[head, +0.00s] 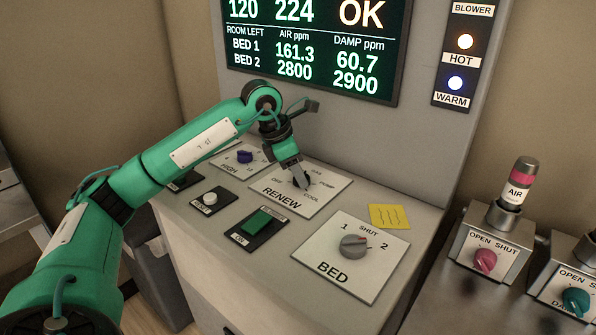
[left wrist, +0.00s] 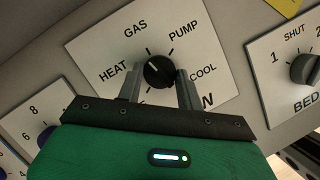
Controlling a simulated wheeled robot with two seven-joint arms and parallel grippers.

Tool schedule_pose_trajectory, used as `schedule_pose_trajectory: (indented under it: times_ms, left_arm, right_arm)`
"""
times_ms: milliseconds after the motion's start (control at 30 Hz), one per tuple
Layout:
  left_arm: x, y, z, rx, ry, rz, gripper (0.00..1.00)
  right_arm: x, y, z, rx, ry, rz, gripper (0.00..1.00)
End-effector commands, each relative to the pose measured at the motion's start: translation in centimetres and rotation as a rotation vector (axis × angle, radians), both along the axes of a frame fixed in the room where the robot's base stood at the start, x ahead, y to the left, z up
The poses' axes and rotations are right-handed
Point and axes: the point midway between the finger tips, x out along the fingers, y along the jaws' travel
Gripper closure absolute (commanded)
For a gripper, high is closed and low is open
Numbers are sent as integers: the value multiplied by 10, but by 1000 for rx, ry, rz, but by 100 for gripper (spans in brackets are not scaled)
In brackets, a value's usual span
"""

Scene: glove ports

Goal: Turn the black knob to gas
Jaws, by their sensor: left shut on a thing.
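The black knob (left wrist: 158,72) sits on the white RENEW plate (left wrist: 205,30), with HEAT, GAS, PUMP and COOL printed around it. In the left wrist view its pale pointer mark seems to face up and left, around HEAT and GAS; I cannot tell exactly which. My left gripper (left wrist: 158,85) is shut on the knob, one finger on each side. In the head view my left gripper (head: 301,182) reaches down onto the RENEW plate (head: 282,204) and mostly hides the knob. My right gripper is not in view.
A BED plate with a grey knob (head: 353,245) lies to the right, a blue knob (head: 244,156) to the left. A green switch (head: 258,221), a white button (head: 210,199) and a yellow note (head: 388,216) are nearby. A display (head: 318,50) stands behind.

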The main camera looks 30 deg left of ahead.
Motion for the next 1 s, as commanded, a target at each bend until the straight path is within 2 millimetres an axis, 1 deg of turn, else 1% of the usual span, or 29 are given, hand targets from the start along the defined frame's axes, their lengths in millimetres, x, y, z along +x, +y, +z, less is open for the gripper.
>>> schedule_pose_trajectory:
  times_ms: [200, 400, 633, 1000]
  left_arm:
    - [2, 1, 2, -1, -2, -135, 86]
    - [2, 1, 2, 0, -1, -211, 86]
    - [2, 1, 1, 0, -2, -244, 86]
    - [2, 1, 1, 1, -2, -247, 86]
  right_arm:
    - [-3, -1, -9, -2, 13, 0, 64]
    - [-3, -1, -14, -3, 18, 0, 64]
    - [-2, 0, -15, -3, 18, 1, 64]
    - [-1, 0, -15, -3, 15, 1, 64]
